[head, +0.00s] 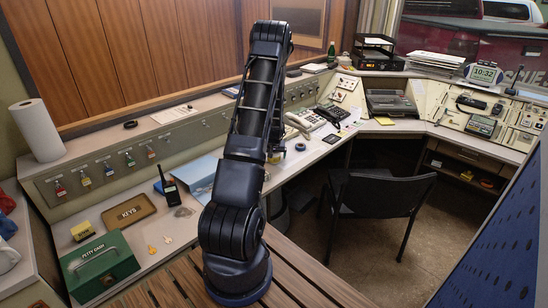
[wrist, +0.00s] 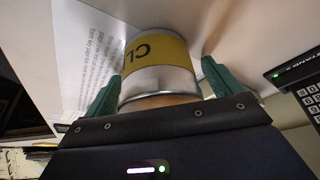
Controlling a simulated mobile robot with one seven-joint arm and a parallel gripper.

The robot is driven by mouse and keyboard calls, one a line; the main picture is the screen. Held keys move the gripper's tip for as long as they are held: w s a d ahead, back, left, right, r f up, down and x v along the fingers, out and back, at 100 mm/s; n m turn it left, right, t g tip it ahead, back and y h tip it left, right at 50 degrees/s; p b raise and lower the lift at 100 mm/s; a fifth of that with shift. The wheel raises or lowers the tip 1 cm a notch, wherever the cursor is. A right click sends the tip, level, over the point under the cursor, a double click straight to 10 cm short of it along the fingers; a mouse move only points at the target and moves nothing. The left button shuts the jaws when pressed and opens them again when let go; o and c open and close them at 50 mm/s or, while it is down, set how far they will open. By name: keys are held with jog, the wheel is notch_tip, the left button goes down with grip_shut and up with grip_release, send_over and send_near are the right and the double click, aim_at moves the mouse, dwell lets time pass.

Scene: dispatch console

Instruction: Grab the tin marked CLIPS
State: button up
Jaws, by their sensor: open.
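In the wrist view, a metal tin (wrist: 172,51) with a yellow label band stands between the two green fingers of my gripper (wrist: 163,72). The letters "CL" show on the label; the rest of the word is out of sight. My gripper is open, with one finger on each side of the tin. A narrow gap shows by the right finger; on the left I cannot tell whether finger and tin touch.
A printed sheet (wrist: 80,55) lies to the left of the tin, and a dark device with keys (wrist: 300,85) is to the right. In the head view, desk phones (head: 314,127) stand right of my arm. A black chair (head: 378,195) stands before the console.

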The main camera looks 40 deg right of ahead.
jog(key=c, duration=1.3)
jog(key=shift+o, duration=0.2)
